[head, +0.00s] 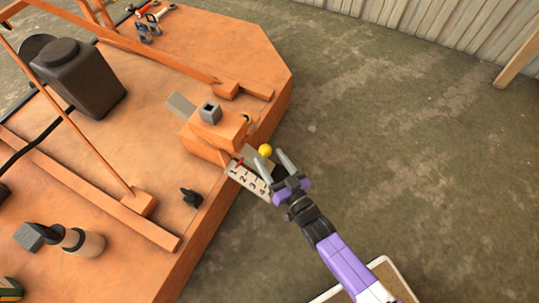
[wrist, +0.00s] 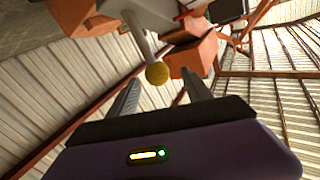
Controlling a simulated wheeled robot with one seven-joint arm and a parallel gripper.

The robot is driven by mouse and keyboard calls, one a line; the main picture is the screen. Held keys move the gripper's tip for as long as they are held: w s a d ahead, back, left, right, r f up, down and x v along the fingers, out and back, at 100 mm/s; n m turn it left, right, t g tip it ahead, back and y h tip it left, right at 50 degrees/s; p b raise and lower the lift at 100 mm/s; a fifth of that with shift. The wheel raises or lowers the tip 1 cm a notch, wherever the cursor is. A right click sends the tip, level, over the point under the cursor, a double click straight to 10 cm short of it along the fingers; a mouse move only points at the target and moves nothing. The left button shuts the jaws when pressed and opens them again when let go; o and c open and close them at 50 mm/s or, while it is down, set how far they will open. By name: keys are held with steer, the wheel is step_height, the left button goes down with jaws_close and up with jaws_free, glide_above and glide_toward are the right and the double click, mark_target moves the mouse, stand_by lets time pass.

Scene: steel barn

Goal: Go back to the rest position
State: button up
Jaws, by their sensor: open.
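My gripper (head: 268,157) is open beyond the right edge of the orange workbench (head: 225,35). A yellow ball knob (head: 265,150) shows near its fingertips. In the wrist view the knob (wrist: 157,73) appears between the tips of my gripper (wrist: 161,82), on the end of a grey rod. Both fingers look apart from it; exact depth is hard to tell. A white plate numbered 1 to 4 (head: 248,180), with a red mark near the 1, sits beside my gripper. The orange block (head: 215,130) at the bench edge is next to it.
A black canister (head: 78,77) stands on the bench, with orange beams around it. A small black knob (head: 190,197) and a grey-headed tool (head: 60,238) lie nearer. A pale-rimmed board (head: 398,280) is at the lower right. The concrete floor (head: 400,130) to the right is clear.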

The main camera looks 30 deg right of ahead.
steer(key=s+r+n+g, duration=0.1)
steer(key=s+r, duration=0.3)
steer(key=s, duration=0.5)
steer(key=s+r+g, duration=0.1)
steer(key=s+r, duration=0.4)
steer(key=s, duration=0.4)
steer(key=s+r+n, duration=0.1)
steer(key=s+r, duration=0.3)
steer(key=s, duration=0.5)
steer(key=s+r+p, duration=0.2)
steer(key=r+p, duration=0.9)
steer(key=r, duration=0.4)
steer(key=s+r+g+p, duration=0.1)
steer(key=s+r+p, duration=0.1)
steer(key=r+p, duration=0.9)
step_height(320, 180, up, 4)
steer(key=shift+d+r+h, duration=0.2)
steer(key=shift+d+h, duration=0.1)
steer(key=shift+s, duration=0.1)
